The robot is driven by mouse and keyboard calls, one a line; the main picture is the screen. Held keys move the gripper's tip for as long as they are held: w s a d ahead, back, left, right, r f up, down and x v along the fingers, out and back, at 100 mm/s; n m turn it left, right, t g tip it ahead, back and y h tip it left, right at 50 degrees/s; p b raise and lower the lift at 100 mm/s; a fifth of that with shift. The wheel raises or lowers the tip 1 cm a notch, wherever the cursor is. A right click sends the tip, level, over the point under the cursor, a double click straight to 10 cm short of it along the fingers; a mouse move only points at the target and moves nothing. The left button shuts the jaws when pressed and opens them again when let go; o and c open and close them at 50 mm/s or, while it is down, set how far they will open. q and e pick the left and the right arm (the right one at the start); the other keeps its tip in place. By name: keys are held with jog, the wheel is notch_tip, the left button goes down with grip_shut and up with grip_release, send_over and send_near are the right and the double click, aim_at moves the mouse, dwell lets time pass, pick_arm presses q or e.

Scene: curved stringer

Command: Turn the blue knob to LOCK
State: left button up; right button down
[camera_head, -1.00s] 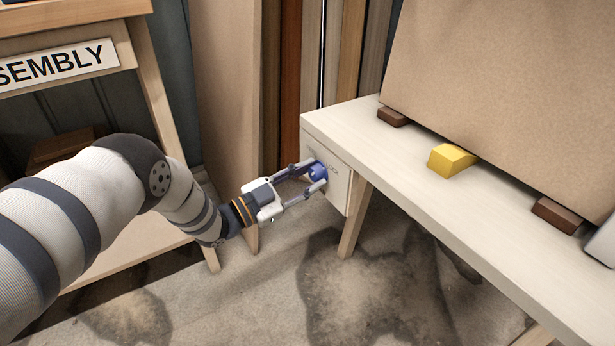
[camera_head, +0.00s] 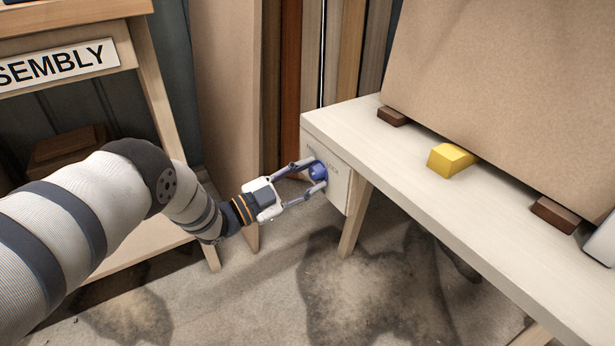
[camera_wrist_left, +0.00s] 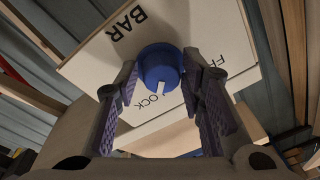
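The blue knob (camera_head: 318,171) sits on the small white end face of the bench. In the left wrist view the knob (camera_wrist_left: 160,66) has a white pointer mark on its lower edge, toward the partly hidden letters "OCK". My left gripper (camera_head: 320,174) is around the knob, one finger on each side. In the left wrist view its fingers (camera_wrist_left: 160,72) stand apart, close beside the knob, and look not clamped on it. The labels "BAR" and "FR", the latter cut off by a finger, also show there. My right gripper is not in view.
The pale bench (camera_head: 430,215) runs to the lower right and carries a yellow wedge (camera_head: 451,160), brown blocks (camera_head: 554,214) and a large brown panel (camera_head: 500,90). A wooden table with an "ASSEMBLY" sign (camera_head: 55,66) stands at the left. Stained floor lies below.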

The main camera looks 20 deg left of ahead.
pick_arm(q)
jog(key=shift+o, duration=0.6)
jog(key=shift+a, duration=0.1)
jog(key=v, duration=1.2)
